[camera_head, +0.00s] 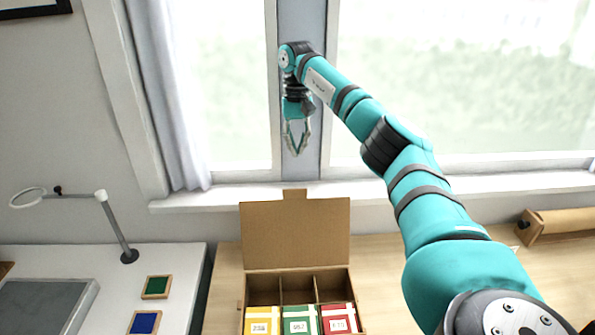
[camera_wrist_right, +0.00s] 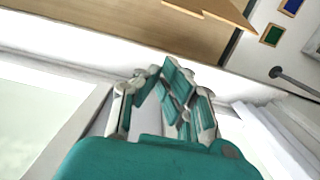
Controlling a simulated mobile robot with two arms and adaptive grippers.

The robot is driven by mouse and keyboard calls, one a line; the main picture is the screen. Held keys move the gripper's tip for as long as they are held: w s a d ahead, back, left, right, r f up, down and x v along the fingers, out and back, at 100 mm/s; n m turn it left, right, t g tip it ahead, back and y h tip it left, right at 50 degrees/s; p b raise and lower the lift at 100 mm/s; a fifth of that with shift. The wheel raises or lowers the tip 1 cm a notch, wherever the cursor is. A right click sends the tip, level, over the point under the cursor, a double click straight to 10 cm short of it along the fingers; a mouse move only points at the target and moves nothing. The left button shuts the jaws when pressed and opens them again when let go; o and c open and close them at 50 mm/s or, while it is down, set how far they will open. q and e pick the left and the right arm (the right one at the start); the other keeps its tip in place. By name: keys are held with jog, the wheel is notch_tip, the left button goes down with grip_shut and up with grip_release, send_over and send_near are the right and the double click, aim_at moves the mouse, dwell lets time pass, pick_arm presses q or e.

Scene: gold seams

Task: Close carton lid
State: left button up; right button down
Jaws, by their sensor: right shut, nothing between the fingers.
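The carton (camera_head: 247,290) stands on the wooden table with its brown lid (camera_head: 297,236) open and upright at the back. A small tab sticks up from the lid's top edge. Inside are compartments holding a yellow, a green and a red box in the front row; the back compartments look empty. My right gripper (camera_head: 296,152) is shut and empty, pointing down in the air above the lid, in front of the window. In the right wrist view, the gripper fingers (camera_wrist_right: 167,85) show with nothing between them. My left gripper is not in view.
A white table (camera_head: 180,262) at left holds a lamp (camera_head: 115,228), a grey panel (camera_head: 45,305), and green (camera_head: 156,287) and blue (camera_head: 145,322) framed squares. A brown roll (camera_head: 560,223) lies at the right on the wooden table. The window sill (camera_head: 230,197) runs behind the lid.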

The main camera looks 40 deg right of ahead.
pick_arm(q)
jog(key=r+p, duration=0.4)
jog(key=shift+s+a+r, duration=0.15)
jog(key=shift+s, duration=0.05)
pick_arm(e)
jog(key=s+a+f, duration=0.3)
jog(key=f, duration=0.5)
jog(key=shift+s, duration=0.35)
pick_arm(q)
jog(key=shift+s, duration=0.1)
pick_arm(e)
jog(key=shift+r, duration=0.1)
